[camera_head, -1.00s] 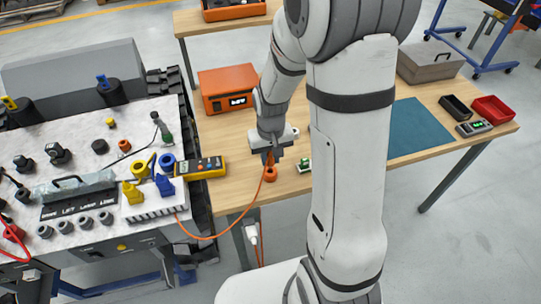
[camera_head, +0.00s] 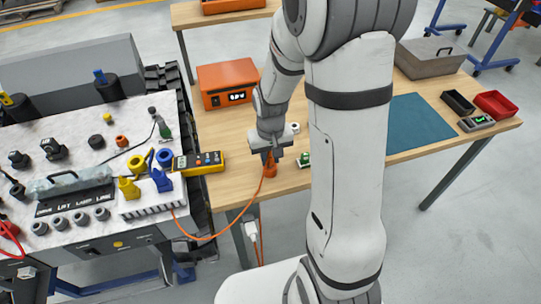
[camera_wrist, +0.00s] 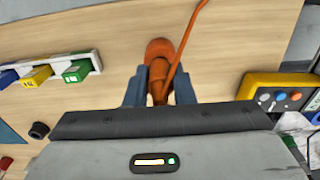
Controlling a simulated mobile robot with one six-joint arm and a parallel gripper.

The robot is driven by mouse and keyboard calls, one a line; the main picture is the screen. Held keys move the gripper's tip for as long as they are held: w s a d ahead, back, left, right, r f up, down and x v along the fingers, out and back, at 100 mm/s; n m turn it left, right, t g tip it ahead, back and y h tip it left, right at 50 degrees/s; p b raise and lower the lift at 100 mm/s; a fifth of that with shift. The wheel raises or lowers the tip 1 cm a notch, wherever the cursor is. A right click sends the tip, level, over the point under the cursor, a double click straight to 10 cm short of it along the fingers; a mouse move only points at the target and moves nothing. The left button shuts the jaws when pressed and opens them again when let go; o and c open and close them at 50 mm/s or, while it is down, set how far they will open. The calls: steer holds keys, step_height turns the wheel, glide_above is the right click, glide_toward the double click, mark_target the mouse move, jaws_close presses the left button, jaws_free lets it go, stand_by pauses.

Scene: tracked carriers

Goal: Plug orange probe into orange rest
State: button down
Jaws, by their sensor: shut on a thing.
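My gripper (camera_head: 270,154) is low over the near part of the wooden table, pointing down. It is shut on the orange probe (camera_wrist: 158,95), whose orange cable (camera_head: 203,238) loops off to the left. The orange rest (camera_head: 269,191) stands on the table just under the gripper. In the wrist view the rest (camera_wrist: 160,48) shows as a rounded orange body just past the fingertips, close to the probe and partly overlapped by it and the cable. Whether the probe tip is inside the rest is hidden.
A yellow multimeter (camera_head: 198,163) lies left of the gripper. A white strip with green, yellow and blue blocks (camera_wrist: 45,70) lies on the other side. An orange power unit (camera_head: 227,86) stands behind. The tracked carrier (camera_head: 85,150) with yellow and blue plugs is at left.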

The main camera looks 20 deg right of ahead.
steer(key=shift+f+b, duration=0.35)
steer(key=shift+f, duration=0.15)
steer(key=c, duration=1.1)
jaws_free()
steer(key=shift+c, duration=0.2)
step_height(320, 180, up, 8)
steer(key=shift+f, duration=0.1)
steer(key=s+r+t, duration=0.2)
steer(key=s+r, duration=0.8)
steer(key=s, duration=0.4)
steer(key=shift+d+r, duration=0.15)
steer(key=shift+d, duration=0.15)
